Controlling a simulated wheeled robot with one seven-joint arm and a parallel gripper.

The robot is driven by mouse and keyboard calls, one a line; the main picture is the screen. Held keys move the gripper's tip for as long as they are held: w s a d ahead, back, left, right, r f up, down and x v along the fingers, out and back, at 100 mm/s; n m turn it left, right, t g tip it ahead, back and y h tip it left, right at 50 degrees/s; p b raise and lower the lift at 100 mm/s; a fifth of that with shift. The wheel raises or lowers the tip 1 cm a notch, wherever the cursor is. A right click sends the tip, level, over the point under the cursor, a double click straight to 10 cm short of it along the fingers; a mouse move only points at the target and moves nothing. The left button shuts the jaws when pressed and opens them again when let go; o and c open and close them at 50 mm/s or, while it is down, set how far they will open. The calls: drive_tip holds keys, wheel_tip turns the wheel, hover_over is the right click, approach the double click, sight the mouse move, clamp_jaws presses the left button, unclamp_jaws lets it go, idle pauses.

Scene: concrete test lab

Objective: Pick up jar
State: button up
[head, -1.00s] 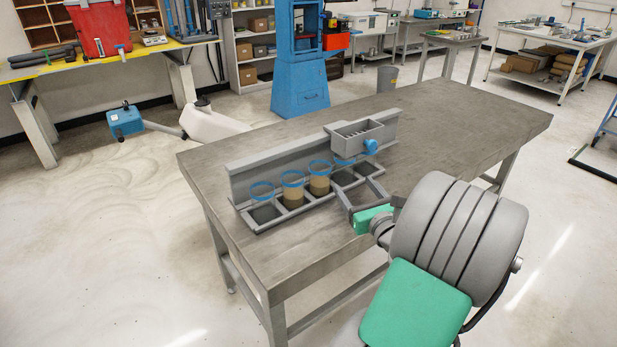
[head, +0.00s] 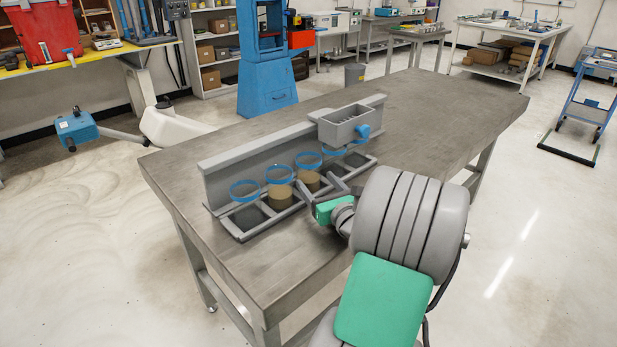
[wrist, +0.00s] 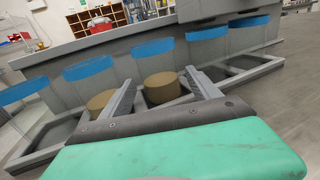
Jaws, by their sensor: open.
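Several clear jars with blue bands stand in a row in a grey rack (head: 240,236) on the table. Two hold brown contents: the left filled jar (head: 280,194) and the right filled jar (head: 309,180). The wrist view shows the left filled jar (wrist: 101,100) just outside my left finger, and the right filled jar (wrist: 162,88) between and beyond the fingertips. My gripper (head: 320,190) is open and empty at the rack's front side; its fingers also show in the wrist view (wrist: 161,76). I cannot tell whether a finger touches a jar.
A grey upright rail (head: 250,158) runs behind the jars. The metal table (head: 430,115) is clear to the right and in front of the rack.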

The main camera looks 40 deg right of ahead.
sight(314, 180)
drive_tip(key=x, duration=0.3)
drive_tip(key=shift+w+a, duration=0.15)
drive_tip(key=shift+w, duration=0.45)
drive_tip(key=shift+s, duration=0.1)
drive_tip(key=shift+c, duration=0.4)
drive_tip(key=c, duration=1.4)
